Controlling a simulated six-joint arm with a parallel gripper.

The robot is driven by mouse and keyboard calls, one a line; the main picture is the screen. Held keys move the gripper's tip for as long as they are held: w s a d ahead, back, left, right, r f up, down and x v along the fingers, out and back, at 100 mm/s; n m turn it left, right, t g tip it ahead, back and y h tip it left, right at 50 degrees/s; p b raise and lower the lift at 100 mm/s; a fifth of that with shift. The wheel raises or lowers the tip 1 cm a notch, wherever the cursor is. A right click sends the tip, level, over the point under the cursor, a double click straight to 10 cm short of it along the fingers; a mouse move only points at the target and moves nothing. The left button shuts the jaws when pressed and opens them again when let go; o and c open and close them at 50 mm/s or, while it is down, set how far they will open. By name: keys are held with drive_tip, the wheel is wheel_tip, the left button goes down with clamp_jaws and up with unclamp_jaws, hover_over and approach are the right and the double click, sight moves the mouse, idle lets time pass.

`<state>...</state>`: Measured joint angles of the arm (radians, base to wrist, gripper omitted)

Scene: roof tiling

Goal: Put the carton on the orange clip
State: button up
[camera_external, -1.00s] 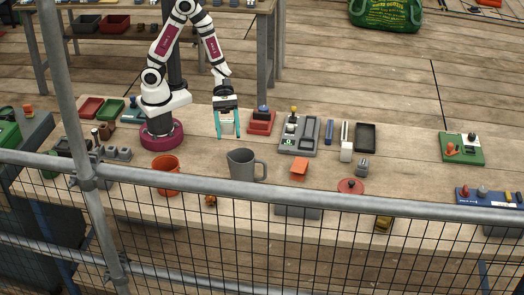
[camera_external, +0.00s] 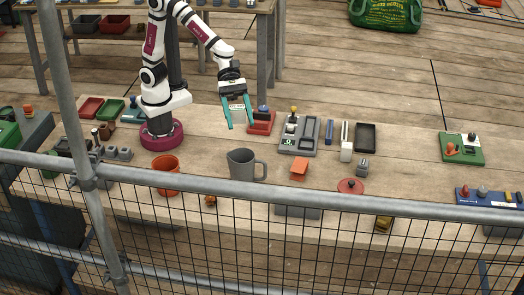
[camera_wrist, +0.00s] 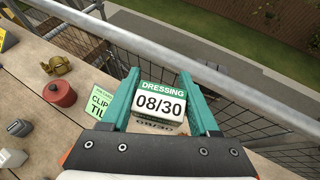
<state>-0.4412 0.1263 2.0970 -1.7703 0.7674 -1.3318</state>
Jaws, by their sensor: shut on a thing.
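My gripper (camera_external: 238,115) is shut on the carton (camera_wrist: 160,103), a small white and green box marked "DRESSING 08/30". Its teal fingers are on both sides of the carton in the wrist view. In the external view the gripper is raised and tilted above the table, behind the grey mug, and the carton shows as a pale patch between the fingers. An orange piece (camera_external: 299,168) lies on the table to the right of the mug and may be the orange clip; another small orange piece (camera_external: 453,149) is on the green board at the right. The carton is apart from both.
A grey mug (camera_external: 242,165), an orange pot (camera_external: 166,172), a grey tray (camera_external: 297,137) and a red lidded pot (camera_external: 350,187) stand on the table. A rail and mesh fence (camera_external: 300,198) runs along the near edge. Bare table lies left of the green board (camera_external: 470,155).

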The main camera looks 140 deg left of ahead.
sight(303, 169)
drive_tip(key=w+a+f+n+y, duration=0.1)
drive_tip(key=w+a+f, duration=0.1)
drive_tip(key=a+f, duration=0.9)
wheel_tip(303, 169, down, 4)
drive_tip(key=shift+a+r+n+y, duration=0.15)
drive_tip(key=shift+a+n+y, duration=0.05)
drive_tip(key=shift+n+y, duration=0.1)
drive_tip(key=a+f, duration=0.2)
drive_tip(key=a, duration=0.2)
drive_tip(key=a+f, duration=0.5)
drive_tip(key=a, duration=0.2)
drive_tip(key=shift+a+f, duration=0.15)
drive_tip(key=shift+a, duration=0.15)
drive_tip(key=shift+a+f, duration=0.1)
drive_tip(key=shift+f, duration=1.9)
drive_tip(key=o, duration=1.3)
drive_tip(key=shift+f, duration=0.1)
drive_tip(key=shift+o, duration=0.2)
